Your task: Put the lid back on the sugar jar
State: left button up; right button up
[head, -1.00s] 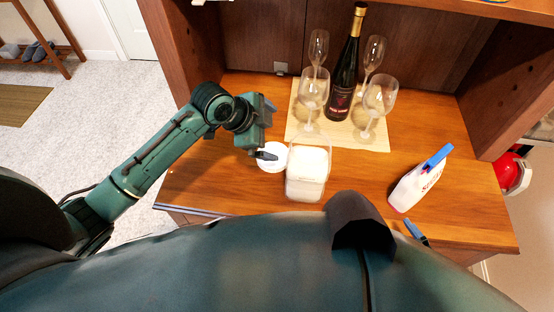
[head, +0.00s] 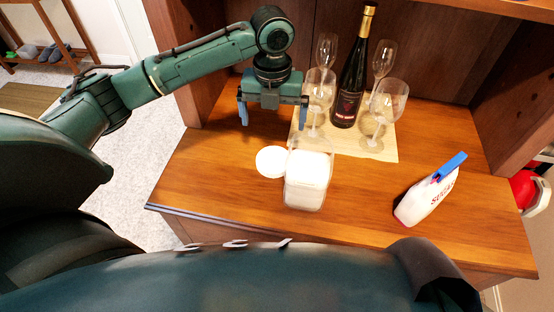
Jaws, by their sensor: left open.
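The sugar jar (head: 305,190) is a clear square container filled with white sugar, standing upright on the wooden hutch top. A round white lid (head: 270,162) lies flat on the wood just left of the jar, close against it in the picture. I cannot tell if they touch. My left gripper (head: 273,120) is open and empty, its two blue fingers spread wide and pointing down. It hangs above and behind the lid and jar, apart from both. My right gripper is not in view.
Behind the jar, a wine bottle (head: 352,75) and several stemmed glasses (head: 387,100) stand on a beige mat (head: 376,153), close to my left gripper. The wood between jar and bag is clear.

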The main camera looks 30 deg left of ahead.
pick_arm(q)
jog(key=shift+f, duration=0.1)
send_over(274, 157)
jog(key=f, duration=0.7)
jog(key=shift+s+d+f, duration=0.1)
jog(key=shift+s+f, duration=0.15)
jog(key=shift+f, duration=0.15)
jog(key=shift+w+f+b, duration=0.15)
jog(key=shift+f+b, duration=0.15)
jog(key=shift+f, duration=2.35)
jog(key=c, duration=0.9)
